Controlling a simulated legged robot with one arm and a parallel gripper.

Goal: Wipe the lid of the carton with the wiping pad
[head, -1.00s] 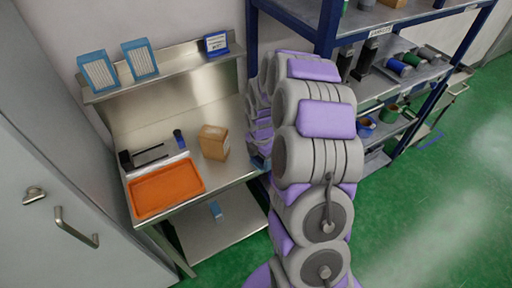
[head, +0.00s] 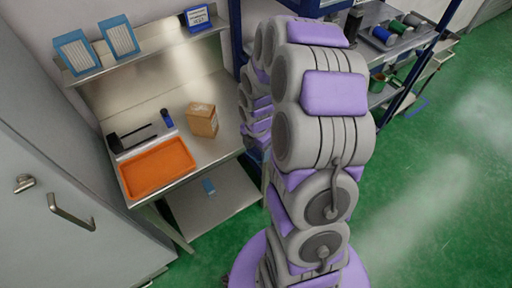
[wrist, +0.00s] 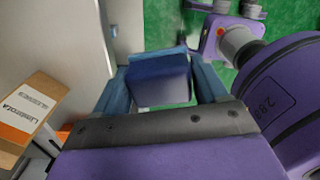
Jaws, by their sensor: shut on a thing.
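The brown cardboard carton (head: 202,120) stands upright on the steel bench, right of the orange tray. It also shows at the left edge of the wrist view (wrist: 27,108), with a printed label on it. My gripper (wrist: 160,80) has blue fingers, shut on a blue-grey block that looks like the wiping pad (wrist: 160,88). The carton is to the left of the gripper in the wrist view, apart from it. In the head view my arm hides most of the gripper and the pad.
The orange tray (head: 157,168) lies at the bench's front left. A dark blue cylinder (head: 167,119) stands left of the carton. Blue bins (head: 76,53) sit on the upper ledge (head: 150,50). A grey cabinet (head: 60,150) is at left, a stocked rack (head: 385,42) at right.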

